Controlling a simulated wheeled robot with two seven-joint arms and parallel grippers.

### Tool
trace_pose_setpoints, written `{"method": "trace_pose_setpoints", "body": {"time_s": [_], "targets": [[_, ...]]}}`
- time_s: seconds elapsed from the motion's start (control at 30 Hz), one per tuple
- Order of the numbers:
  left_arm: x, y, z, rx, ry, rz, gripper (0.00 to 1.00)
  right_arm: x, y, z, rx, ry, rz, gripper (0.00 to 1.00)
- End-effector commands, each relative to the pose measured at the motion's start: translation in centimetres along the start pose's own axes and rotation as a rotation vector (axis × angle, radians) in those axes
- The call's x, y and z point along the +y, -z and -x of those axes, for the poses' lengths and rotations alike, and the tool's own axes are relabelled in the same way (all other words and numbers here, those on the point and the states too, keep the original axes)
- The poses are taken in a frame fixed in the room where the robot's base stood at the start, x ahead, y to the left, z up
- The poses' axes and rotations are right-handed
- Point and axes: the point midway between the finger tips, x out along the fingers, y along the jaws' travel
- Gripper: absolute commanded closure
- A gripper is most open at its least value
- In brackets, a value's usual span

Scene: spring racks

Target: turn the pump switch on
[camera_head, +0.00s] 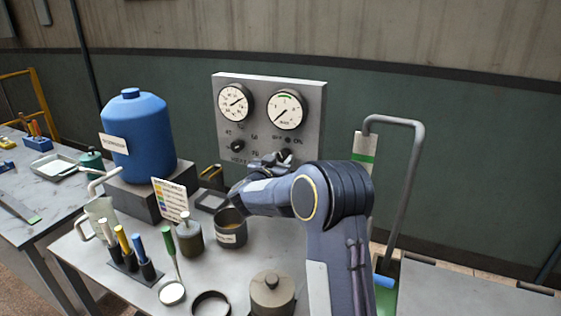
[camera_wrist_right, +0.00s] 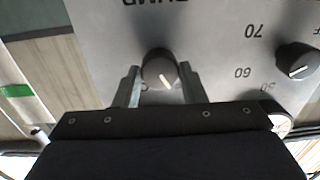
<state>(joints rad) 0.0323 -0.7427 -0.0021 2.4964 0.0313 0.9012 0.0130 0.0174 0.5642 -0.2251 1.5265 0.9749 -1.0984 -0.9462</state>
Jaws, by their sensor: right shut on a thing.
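The pump switch (camera_wrist_right: 159,68) is a round dark grey knob with a white pointer mark on a grey control panel (camera_wrist_right: 215,30). The right wrist view shows it upside down, with part of the "PUMP" lettering beside it. My right gripper (camera_wrist_right: 160,86) has one finger on each side of the knob and is shut on it. The pointer mark is toward the gripper side, tilted slightly right in that view. In the head view my right gripper (camera_head: 284,158) is at the lower right of the panel (camera_head: 264,94), near the OFF and ON labels, and largely hides the switch. My left gripper is not in view.
A numbered dial (camera_head: 238,146) is left of the switch in the head view. Two gauges (camera_head: 235,102) (camera_head: 286,110) are above. A blue tank (camera_head: 138,135), a dark pot (camera_head: 231,228) and a lidded jar (camera_head: 272,293) crowd the table. A bent grey pipe (camera_head: 413,170) stands at right.

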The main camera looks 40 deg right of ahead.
Motion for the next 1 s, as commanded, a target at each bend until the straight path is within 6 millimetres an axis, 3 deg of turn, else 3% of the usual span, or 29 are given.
{"method": "trace_pose_setpoints", "body": {"time_s": [0.27, 1.0], "targets": [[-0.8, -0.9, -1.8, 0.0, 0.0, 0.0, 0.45, 0.0, -0.4, 0.0, 0.004, 0.0, -0.165, 0.85], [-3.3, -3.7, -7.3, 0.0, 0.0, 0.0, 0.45, 0.1, -0.4, 0.0, 0.02, 0.0, -0.823, 0.85]]}}
